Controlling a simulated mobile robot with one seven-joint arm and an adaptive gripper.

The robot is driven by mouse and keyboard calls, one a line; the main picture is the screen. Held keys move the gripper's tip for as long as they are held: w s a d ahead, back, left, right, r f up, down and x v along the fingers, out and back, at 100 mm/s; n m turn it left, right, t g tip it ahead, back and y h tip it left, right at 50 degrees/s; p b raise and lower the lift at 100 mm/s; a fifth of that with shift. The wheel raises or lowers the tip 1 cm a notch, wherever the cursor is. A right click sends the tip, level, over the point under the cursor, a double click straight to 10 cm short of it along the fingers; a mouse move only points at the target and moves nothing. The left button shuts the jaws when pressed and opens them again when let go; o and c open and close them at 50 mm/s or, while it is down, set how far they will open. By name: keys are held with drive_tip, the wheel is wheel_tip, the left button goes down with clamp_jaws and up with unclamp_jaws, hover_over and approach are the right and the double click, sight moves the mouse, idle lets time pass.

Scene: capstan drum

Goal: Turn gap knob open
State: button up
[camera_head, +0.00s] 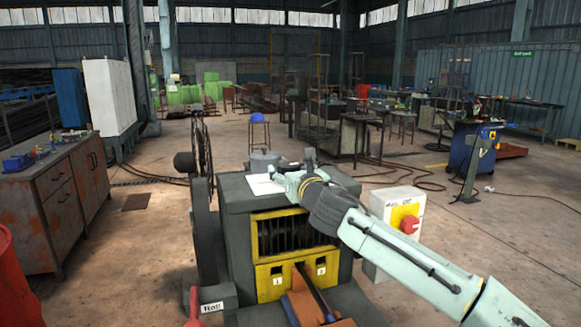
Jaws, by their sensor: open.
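A machine with a dark grey body (237,191) and a yellow-framed slotted front (290,238) stands in the centre. A grey round part (263,159) sits on its top, and a white sheet or plate (264,185) lies in front of it. I cannot tell for sure which part is the gap knob; no label for it is readable. My pale green arm comes in from the lower right. My gripper (284,175) is over the machine's top, close to the round part and the white sheet. It is open; its fingertips are small and partly hidden, and contact cannot be told.
A light box with a red knob on yellow (409,224) stands right of the machine. A large dark wheel (203,200) is on its left side. A rusty cabinet (50,200) stands at the left, and a red drum (15,285) at the lower left. Floor behind is partly clear.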

drive_tip(key=c, duration=1.1)
drive_tip(key=shift+a+f+h+b, duration=0.15)
drive_tip(key=shift+h+b, duration=0.15)
drive_tip(key=shift+b, duration=0.15)
drive_tip(key=shift+c, duration=0.2)
drive_tip(key=shift+a+m+t+h+b, duration=0.15)
drive_tip(key=shift+m+t+h+b, duration=0.15)
drive_tip(key=shift+m+h+b, duration=0.7)
drive_tip(key=shift+r+m+h+b, duration=0.1)
drive_tip(key=shift+m+h+b, duration=0.1)
drive_tip(key=shift+m+h, duration=0.75)
drive_tip(key=shift+r+m+h+b, duration=0.15)
drive_tip(key=shift+m+h, duration=0.3)
drive_tip(key=shift+h, duration=1)
drive_tip(key=o, duration=1.1)
drive_tip(key=shift+o, duration=0.2)
drive_tip(key=shift+f, duration=0.1)
